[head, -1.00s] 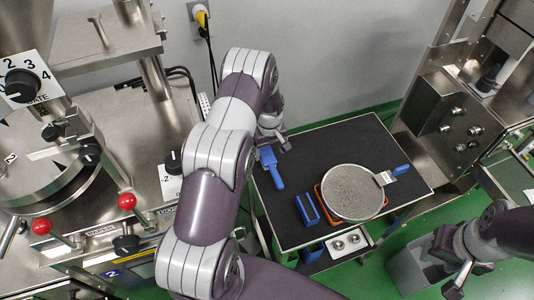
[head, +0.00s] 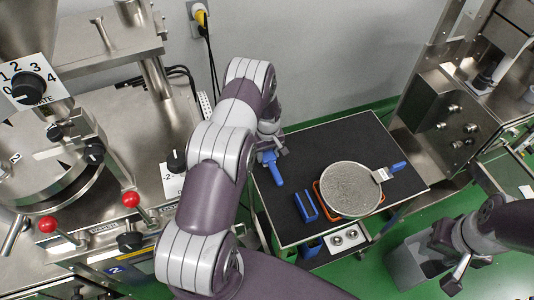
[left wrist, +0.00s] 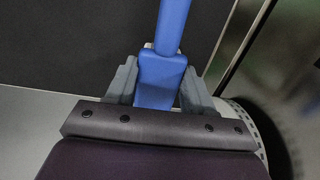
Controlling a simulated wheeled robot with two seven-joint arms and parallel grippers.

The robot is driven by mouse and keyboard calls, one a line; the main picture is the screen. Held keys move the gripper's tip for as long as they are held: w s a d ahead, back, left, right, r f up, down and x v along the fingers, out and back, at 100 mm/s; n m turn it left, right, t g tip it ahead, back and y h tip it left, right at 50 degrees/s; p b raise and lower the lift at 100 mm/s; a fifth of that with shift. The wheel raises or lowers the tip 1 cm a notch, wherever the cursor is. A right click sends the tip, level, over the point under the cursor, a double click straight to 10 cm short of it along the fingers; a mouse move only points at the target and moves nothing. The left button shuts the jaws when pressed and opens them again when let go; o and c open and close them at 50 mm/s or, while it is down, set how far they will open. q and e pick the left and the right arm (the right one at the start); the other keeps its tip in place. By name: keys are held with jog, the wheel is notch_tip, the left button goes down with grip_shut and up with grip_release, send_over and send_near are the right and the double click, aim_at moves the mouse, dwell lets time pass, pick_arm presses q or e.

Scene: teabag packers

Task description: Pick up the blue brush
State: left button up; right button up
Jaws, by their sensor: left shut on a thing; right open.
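The blue brush (head: 274,172) lies at the left edge of the dark tabletop, its narrow handle pointing toward the front. My left gripper (head: 268,154) is at its wide back end. In the left wrist view, the gripper's grey fingers (left wrist: 158,88) are shut on both sides of the wide blue part of the brush (left wrist: 160,80), and the handle runs up out of the picture. I cannot tell whether it is lifted off the table. My right gripper (head: 459,272) is open and empty at the lower right, off the table.
A round sieve of grey granules (head: 350,190) stands on an orange frame (head: 319,197). The back of the tabletop (head: 345,140) is clear.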

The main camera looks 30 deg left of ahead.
aim_at(268, 154)
pick_arm(q)
notch_tip(268, 154, up, 4)
jog(key=shift+w+f+b, duration=0.1)
jog(key=shift+f+b, duration=0.1)
jog(key=shift+b, duration=0.9)
jog(key=w+d+r+b, duration=0.4)
jog(key=w+d+r, duration=0.3)
jog(key=d, duration=0.2)
jog(key=o, duration=0.5)
jog(key=shift+w+r, duration=0.1)
jog(key=shift+w, duration=0.05)
jog(key=c, duration=0.6)
jog(key=shift+o, duration=0.2)
